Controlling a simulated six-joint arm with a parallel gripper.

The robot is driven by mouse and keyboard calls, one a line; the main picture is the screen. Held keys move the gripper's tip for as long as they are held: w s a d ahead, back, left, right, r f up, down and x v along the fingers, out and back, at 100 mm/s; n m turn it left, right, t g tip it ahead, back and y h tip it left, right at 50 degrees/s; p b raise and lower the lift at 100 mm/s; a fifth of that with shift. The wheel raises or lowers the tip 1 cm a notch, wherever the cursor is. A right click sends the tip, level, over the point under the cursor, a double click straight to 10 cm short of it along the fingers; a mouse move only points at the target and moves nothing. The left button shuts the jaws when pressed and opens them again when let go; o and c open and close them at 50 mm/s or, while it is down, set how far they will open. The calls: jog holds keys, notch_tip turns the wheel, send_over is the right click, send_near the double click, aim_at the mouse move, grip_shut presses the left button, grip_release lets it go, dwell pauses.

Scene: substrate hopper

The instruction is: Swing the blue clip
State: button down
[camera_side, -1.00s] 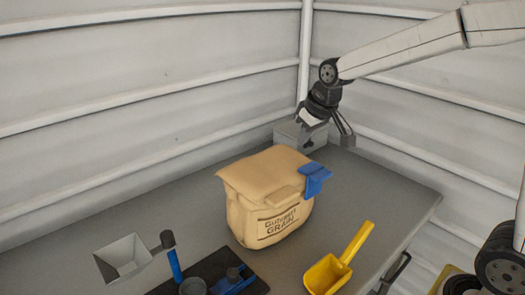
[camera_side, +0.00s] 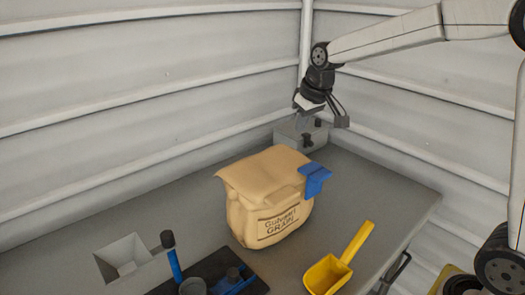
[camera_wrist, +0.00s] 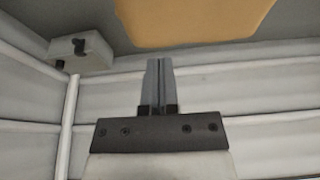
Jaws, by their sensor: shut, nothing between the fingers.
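The blue clip (camera_side: 314,179) sits on the upper right edge of the tan grain bag (camera_side: 262,205), which stands upright on the grey table with its top folded over. My gripper (camera_side: 343,122) is shut and empty, up behind and above the bag, apart from the clip. In the wrist view my gripper (camera_wrist: 158,75) shows its two fingers together, with part of the bag (camera_wrist: 190,20) at the top. The clip does not show in the wrist view.
A grey box (camera_side: 302,136) stands at the table's back corner; it also shows in the wrist view (camera_wrist: 85,52). A yellow scoop (camera_side: 335,268) lies at front right. A square hopper opening (camera_side: 124,257) and a dark tray (camera_side: 190,270) with blue tools are at front left. Ribbed walls stand behind.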

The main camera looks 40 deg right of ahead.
aim_at(315, 171)
jog(key=x, duration=0.9)
jog(key=shift+f, duration=0.25)
jog(key=shift+s, duration=1.9)
jog(key=shift+s+r, duration=0.2)
jog(key=shift+s, duration=0.45)
jog(key=shift+s+r, duration=0.25)
jog(key=shift+s, duration=0.95)
jog(key=s, duration=0.3)
jog(key=shift+s+f, duration=0.1)
jog(key=shift+f, duration=0.05)
jog(key=shift+w, duration=0.3)
jog(key=shift+w+f, duration=0.3)
jog(key=shift+w, duration=0.25)
